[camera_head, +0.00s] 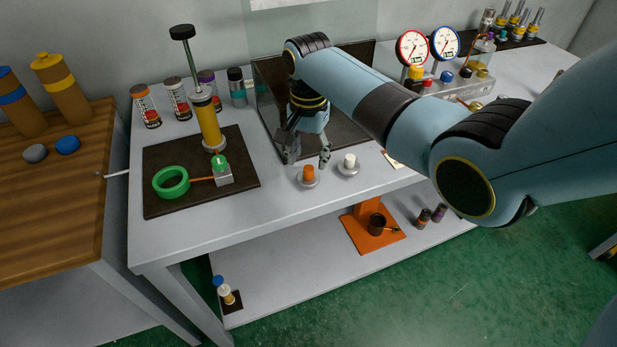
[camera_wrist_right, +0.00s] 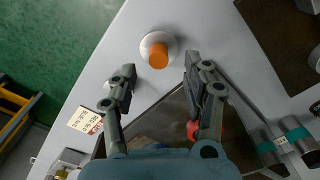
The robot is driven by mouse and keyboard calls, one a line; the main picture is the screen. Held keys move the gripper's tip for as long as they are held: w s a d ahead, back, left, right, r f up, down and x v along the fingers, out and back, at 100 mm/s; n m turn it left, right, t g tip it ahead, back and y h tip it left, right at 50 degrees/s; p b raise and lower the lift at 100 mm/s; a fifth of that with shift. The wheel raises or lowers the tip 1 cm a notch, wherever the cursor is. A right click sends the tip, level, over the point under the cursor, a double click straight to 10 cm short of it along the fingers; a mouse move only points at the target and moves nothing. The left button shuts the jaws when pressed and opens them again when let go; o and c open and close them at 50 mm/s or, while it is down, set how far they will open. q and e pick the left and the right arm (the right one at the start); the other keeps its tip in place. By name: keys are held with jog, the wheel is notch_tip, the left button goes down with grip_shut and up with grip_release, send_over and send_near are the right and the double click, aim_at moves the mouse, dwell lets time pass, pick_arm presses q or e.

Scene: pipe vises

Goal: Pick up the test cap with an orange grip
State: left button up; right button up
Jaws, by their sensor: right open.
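The test cap with an orange grip (camera_head: 308,173) stands upright on the pale bench top near its front edge, an orange knob on a round grey-white base. It also shows in the right wrist view (camera_wrist_right: 157,50), ahead of the fingertips. My right gripper (camera_head: 307,158) is open and empty, just behind the orange cap. In the wrist view its fingers (camera_wrist_right: 158,70) are spread, with the cap's orange knob between their lines and slightly beyond the tips. My left gripper is not in view.
A white-gripped cap (camera_head: 349,162) stands close to the right of the orange one. A dark glass-sided box (camera_head: 262,85) stands behind my gripper.

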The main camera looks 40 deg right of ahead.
aim_at(309, 169)
notch_tip(309, 169, down, 4)
jog(key=shift+s+f, duration=0.1)
jog(key=shift+f, duration=0.05)
jog(key=shift+s+a, duration=0.1)
grip_shut()
